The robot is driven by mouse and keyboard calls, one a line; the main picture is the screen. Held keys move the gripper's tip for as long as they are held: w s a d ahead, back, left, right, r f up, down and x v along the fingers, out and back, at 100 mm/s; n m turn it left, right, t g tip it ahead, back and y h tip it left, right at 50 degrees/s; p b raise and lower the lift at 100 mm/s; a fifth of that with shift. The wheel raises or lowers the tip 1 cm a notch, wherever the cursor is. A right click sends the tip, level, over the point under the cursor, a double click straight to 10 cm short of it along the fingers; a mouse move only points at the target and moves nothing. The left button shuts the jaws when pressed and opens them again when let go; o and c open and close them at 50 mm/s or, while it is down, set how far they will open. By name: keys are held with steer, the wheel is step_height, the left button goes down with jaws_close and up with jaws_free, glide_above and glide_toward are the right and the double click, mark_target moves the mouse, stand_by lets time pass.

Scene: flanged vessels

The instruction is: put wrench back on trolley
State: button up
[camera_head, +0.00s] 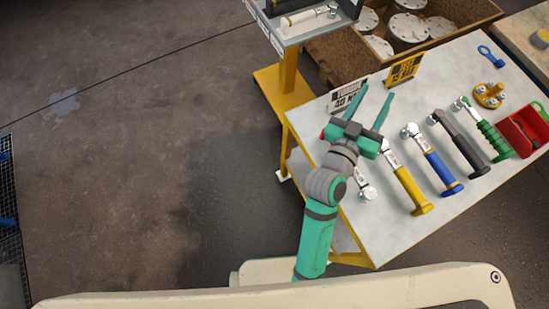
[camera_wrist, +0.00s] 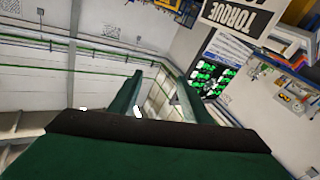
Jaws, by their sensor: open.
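My gripper (camera_head: 374,95) is open and empty, above the left part of a light-topped table with yellow legs (camera_head: 390,239). In the wrist view its two green fingers (camera_wrist: 158,90) are apart with nothing between them. Torque wrenches lie in a row on the table: yellow-handled (camera_head: 408,187), blue-handled (camera_head: 440,170), dark grey (camera_head: 461,148) and green-handled (camera_head: 487,131). Another wrench (camera_head: 366,190) is mostly hidden under my gripper. A pale-handled wrench (camera_head: 300,18) lies in a grey tray (camera_head: 306,32) on a yellow post. I cannot tell which surface is the trolley.
A sign reading TORQUE (camera_wrist: 243,14) and a yellow sign (camera_head: 403,69) stand at the table's back edge. A red box (camera_head: 521,131) and brass part (camera_head: 489,95) are at right. A brown crate (camera_head: 342,57) holds round flanges. Floor on the left is clear.

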steer(key=s+a+f+n+y, duration=0.1)
steer(key=a+f, duration=0.1)
steer(key=s+a+f+n+y, duration=0.1)
steer(key=a+f, duration=0.1)
steer(key=s+a+f+n+t+y, duration=0.1)
steer(key=a+f+y, duration=0.1)
steer(key=shift+a+f+n, duration=0.25)
steer(key=shift+a+n, duration=0.05)
steer(key=shift+a, duration=0.1)
steer(key=s+a+f+y, duration=0.3)
steer(key=s+a+f, duration=0.1)
steer(key=s+a, duration=0.6)
steer(key=s+a+f+y, duration=0.3)
steer(key=s+a+y, duration=0.1)
steer(key=s+a, duration=0.7)
steer(key=shift+s+f+n+g, duration=0.35)
steer(key=shift+s+n+g, duration=0.05)
steer(key=shift+s, duration=0.4)
